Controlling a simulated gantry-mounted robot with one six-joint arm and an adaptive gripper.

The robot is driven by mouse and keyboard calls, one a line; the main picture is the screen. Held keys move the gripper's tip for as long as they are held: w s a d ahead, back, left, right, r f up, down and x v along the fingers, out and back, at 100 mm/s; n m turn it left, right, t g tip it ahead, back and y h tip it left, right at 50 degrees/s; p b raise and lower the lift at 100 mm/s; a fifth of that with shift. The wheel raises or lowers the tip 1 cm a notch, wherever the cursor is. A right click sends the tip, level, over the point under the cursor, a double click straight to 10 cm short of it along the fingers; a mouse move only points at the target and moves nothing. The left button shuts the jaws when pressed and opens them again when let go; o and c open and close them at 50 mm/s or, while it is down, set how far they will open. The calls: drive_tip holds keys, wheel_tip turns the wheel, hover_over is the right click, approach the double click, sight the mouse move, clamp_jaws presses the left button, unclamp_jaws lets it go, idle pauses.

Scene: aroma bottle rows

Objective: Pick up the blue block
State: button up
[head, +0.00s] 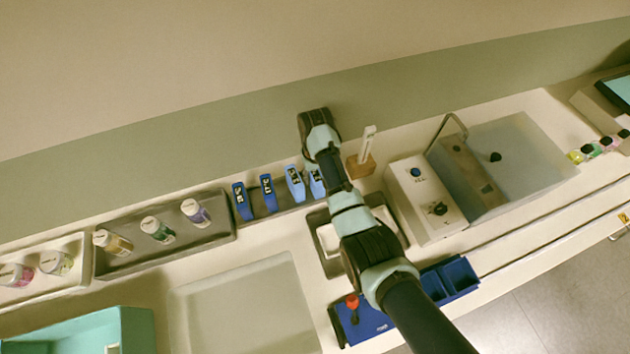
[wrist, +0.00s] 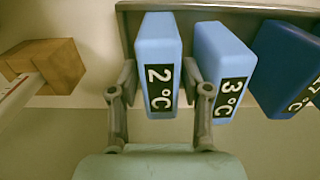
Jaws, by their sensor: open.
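Several blue blocks with black temperature labels stand in a row. In the wrist view, a light blue block marked 2°C (wrist: 158,60) is between the two fingers of my gripper (wrist: 159,82), one finger on each side. The fingers are open; I cannot tell whether either touches it. A light blue block marked 3°C (wrist: 222,62) stands just right of the right finger, and a darker blue block (wrist: 285,65) is further right. In the head view, the row shows a light blue block (head: 295,185) and darker ones (head: 241,203); my arm partly covers the right end and hides the fingertips.
A wooden stand (head: 360,167) is right of the row, close to my arm; it also shows in the wrist view (wrist: 55,62). A grey tray with bottles (head: 210,236) is to the left. A white water bath (head: 425,200) is to the right.

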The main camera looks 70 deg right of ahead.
wheel_tip(320, 180, down, 4)
drive_tip(key=shift+b, duration=0.5)
clamp_jaws()
drive_tip(key=shift+r, duration=0.1)
drive_tip(key=shift+r, duration=0.1)
wheel_tip(320, 180, up, 20)
drive_tip(key=p, duration=0.8)
drive_tip(key=shift+p, duration=0.35)
drive_tip(key=shift+a, duration=0.1)
